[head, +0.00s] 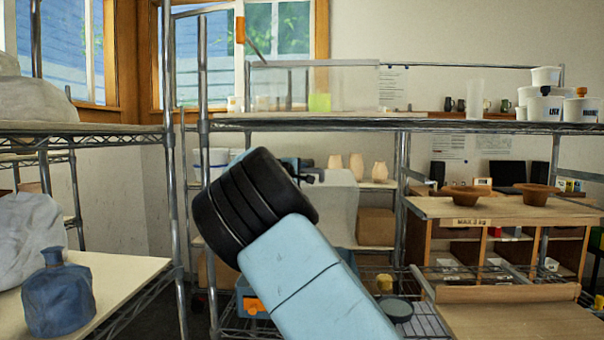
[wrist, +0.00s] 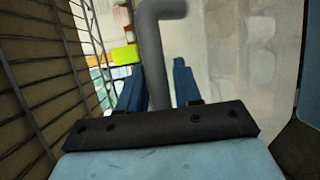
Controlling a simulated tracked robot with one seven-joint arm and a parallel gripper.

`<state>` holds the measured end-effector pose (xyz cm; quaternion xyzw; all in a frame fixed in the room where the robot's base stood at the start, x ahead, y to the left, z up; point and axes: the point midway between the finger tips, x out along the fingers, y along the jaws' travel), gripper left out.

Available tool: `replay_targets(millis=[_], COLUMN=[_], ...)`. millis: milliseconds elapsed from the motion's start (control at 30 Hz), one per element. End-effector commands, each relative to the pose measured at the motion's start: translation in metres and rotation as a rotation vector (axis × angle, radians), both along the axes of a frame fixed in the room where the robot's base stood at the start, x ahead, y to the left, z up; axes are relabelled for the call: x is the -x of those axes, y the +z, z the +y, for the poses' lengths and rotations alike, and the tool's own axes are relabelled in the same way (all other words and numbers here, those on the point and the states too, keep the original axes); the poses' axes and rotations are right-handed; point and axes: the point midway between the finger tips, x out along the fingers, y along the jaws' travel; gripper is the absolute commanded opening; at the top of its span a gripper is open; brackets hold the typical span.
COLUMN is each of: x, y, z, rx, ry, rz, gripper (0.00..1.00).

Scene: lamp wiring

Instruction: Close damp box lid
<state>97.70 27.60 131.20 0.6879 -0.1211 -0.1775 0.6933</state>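The clear, see-through box (head: 290,90) I take for the damp box stands on the upper wire shelf in the head view. Its lid is hard to make out. A pale panel (head: 340,205) hangs beside my gripper (head: 305,172) in the head view. I cannot tell whether it is the lid. In the wrist view a whitish panel (wrist: 235,60) fills the right side. A grey bent bar (wrist: 157,60) runs between the two blue fingers of my gripper (wrist: 160,85). The fingers stand close on both sides of it; whether they press on it is unclear.
A yellow-green object (wrist: 125,55) shows at upper left in the wrist view. Wire shelving (wrist: 35,85) runs along its left edge. In the head view, a metal post (head: 203,130) stands left of my arm. White tubs (head: 545,105) stand on the upper shelf at right.

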Motion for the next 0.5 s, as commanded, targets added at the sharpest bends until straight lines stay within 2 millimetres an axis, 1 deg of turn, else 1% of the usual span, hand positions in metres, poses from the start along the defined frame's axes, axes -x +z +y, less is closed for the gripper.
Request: replay_targets(millis=[133, 400, 433, 500], x=[-0.0049, -0.0055, -0.0055, -0.0054], y=[-0.0003, -0.0004, -0.0004, -0.0004], z=[-0.0025, -0.0026, -0.0027, -0.0026], rx=[-0.001, -0.001, -0.001, -0.001], ry=[0.0, 0.0, 0.0, 0.0], rz=[0.0, 0.0, 0.0, 0.0], gripper=[0.34, 0.34, 0.33, 0.26])
